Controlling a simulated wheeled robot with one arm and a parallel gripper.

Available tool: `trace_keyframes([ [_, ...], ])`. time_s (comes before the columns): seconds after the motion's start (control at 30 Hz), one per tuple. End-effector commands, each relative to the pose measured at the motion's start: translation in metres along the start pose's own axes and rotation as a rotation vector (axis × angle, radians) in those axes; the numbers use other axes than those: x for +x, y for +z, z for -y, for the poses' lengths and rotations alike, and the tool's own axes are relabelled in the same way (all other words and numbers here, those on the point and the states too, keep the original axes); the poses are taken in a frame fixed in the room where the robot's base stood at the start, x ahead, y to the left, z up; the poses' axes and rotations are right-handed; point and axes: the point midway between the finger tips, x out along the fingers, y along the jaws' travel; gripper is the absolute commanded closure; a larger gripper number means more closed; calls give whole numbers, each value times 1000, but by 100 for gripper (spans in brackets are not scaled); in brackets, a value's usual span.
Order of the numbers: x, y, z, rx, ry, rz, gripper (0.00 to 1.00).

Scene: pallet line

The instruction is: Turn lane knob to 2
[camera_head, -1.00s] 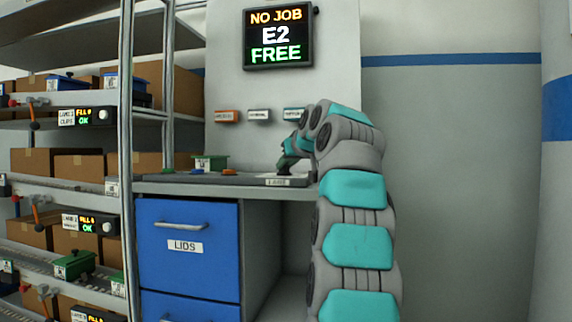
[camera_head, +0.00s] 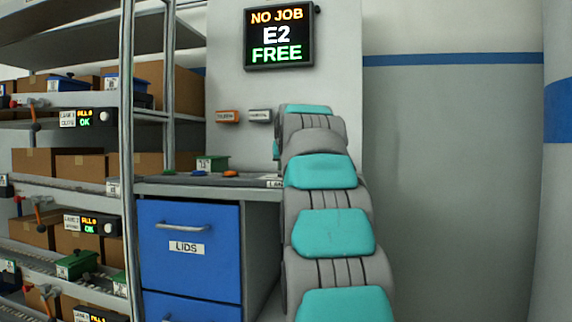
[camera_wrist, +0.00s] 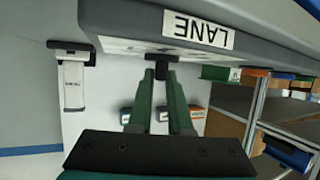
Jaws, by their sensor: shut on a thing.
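The lane knob (camera_wrist: 162,59) is a small dark piece beside the LANE label (camera_wrist: 198,31), which appears upside down in the wrist view. My gripper (camera_wrist: 160,76) has its two green fingers closed on the knob. The knob's pointer and the numbers around it are too small or covered, so its setting cannot be read. In the head view my arm hides the gripper, the knob and most of the LANE label (camera_head: 275,184) at the counter's edge.
The grey counter (camera_head: 200,188) stands over blue drawers marked LIDS (camera_head: 188,247). A screen (camera_head: 278,36) above reads NO JOB, E2, FREE. Shelves with brown boxes (camera_head: 80,168) and a post (camera_head: 126,150) stand at left. A green box (camera_head: 212,163) is on the counter.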

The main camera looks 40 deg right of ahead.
Motion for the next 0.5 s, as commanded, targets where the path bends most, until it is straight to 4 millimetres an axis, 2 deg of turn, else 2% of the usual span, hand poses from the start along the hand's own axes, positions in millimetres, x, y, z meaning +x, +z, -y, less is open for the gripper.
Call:
trace_keyframes([
  [0.2, 0, 0, 0, 0, 0, -2, 100],
  [0.23, 0, 0, 0, 0, -1, -1, 80],
  [0.5, 0, 0, 0, 0, -1, -1, 52],
])
